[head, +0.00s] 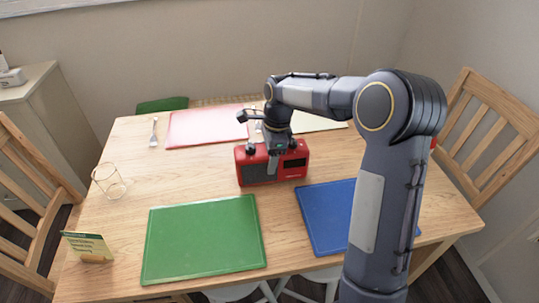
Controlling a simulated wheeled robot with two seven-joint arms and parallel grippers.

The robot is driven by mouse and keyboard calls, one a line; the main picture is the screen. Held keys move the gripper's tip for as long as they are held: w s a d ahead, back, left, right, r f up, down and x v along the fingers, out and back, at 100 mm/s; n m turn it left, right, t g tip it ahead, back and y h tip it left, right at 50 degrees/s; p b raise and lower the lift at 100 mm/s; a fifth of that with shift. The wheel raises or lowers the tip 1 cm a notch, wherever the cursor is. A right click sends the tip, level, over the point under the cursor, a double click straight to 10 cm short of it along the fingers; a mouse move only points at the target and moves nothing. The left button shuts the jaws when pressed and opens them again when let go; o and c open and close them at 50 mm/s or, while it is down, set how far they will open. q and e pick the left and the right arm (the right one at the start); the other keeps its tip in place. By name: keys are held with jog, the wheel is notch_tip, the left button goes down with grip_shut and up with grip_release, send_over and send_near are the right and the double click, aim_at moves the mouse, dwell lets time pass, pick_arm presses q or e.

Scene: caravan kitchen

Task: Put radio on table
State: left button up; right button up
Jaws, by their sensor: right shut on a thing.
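The red radio (291,166), with a dark front panel, is upright at the middle of the wooden table (125,180). My right gripper (275,160) is above it, pointing down, and is shut on it at the top and front. The arm hides part of the radio's top. I cannot tell whether the radio's base touches the table top or is slightly above it. My left gripper is not in view.
Green (202,238), blue (325,215) and red (205,124) placemats lie around the radio, with a pale one (315,122) behind. A glass (109,181) and a small card (88,246) stand at left. Wooden chairs flank the table. Bare wood shows left of the radio.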

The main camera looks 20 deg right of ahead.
jog(key=o, duration=1.5)
jog(key=shift+c, duration=0.2)
jog(key=r, duration=0.4)
jog(key=d+r+p, duration=0.1)
jog(key=r, duration=0.3)
jog(key=r+p, duration=0.1)
jog(key=r, duration=0.3)
jog(key=shift+s+d, duration=0.3)
jog(key=shift+d, duration=0.05)
jog(key=s+a+r+n+t+y, duration=0.1)
jog(key=s+a+n+t, duration=0.1)
jog(key=s+n, duration=0.7)
jog(key=s+a+n+t+y, duration=0.15)
jog(key=s+n, duration=0.35)
jog(key=s, duration=0.7)
jog(key=s+a+f+n+t, duration=0.1)
jog(key=s+a+f+n, duration=0.2)
jog(key=s, duration=0.4)
jog(key=shift+f+n+t, duration=0.35)
jog(key=shift+f+n, duration=0.55)
jog(key=shift+n, duration=0.3)
jog(key=shift+a+h, duration=0.1)
jog(key=shift+h, duration=0.15)
